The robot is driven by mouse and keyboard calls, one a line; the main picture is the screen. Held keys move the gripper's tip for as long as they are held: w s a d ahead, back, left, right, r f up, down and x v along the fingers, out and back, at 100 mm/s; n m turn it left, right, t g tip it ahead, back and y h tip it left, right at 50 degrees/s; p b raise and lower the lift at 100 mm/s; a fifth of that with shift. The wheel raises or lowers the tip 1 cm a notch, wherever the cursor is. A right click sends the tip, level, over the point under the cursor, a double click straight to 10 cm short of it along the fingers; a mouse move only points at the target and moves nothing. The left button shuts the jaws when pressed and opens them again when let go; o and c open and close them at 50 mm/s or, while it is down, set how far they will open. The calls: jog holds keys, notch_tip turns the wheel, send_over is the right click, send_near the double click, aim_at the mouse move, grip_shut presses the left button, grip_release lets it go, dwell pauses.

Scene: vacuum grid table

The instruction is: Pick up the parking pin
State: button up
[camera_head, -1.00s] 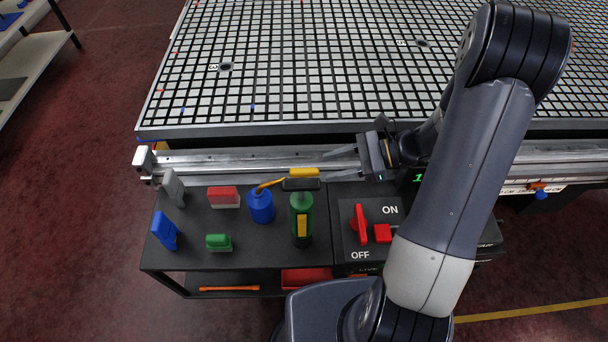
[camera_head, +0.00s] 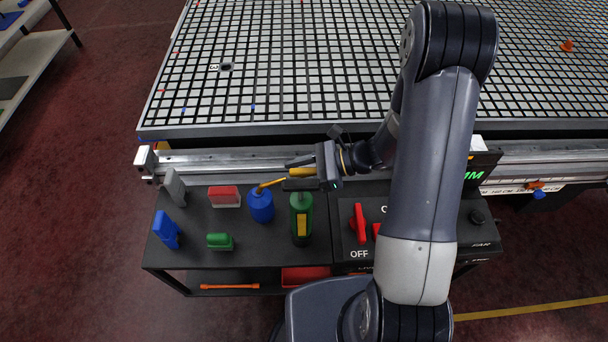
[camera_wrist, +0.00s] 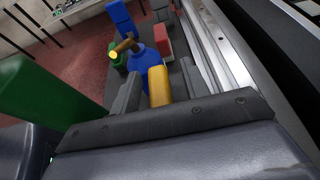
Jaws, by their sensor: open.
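A short yellow piece, which looks like the parking pin (camera_head: 302,172), stands at the back edge of the black tool shelf, by the metal rail. In the wrist view this yellow piece (camera_wrist: 159,85) shows between the two dark fingers of my gripper (camera_wrist: 158,92). In the head view my gripper (camera_head: 296,173) points left, with its fingers around the yellow piece. The jaws are open, and I cannot tell whether either finger touches it. Its lower part is hidden.
Red (camera_head: 223,196), grey (camera_head: 175,186), blue (camera_head: 165,230) and green (camera_head: 219,241) blocks sit further left. The metal rail (camera_head: 230,162) runs behind the shelf.

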jog(key=shift+c, duration=0.2)
grip_shut()
jog(key=shift+r, duration=0.15)
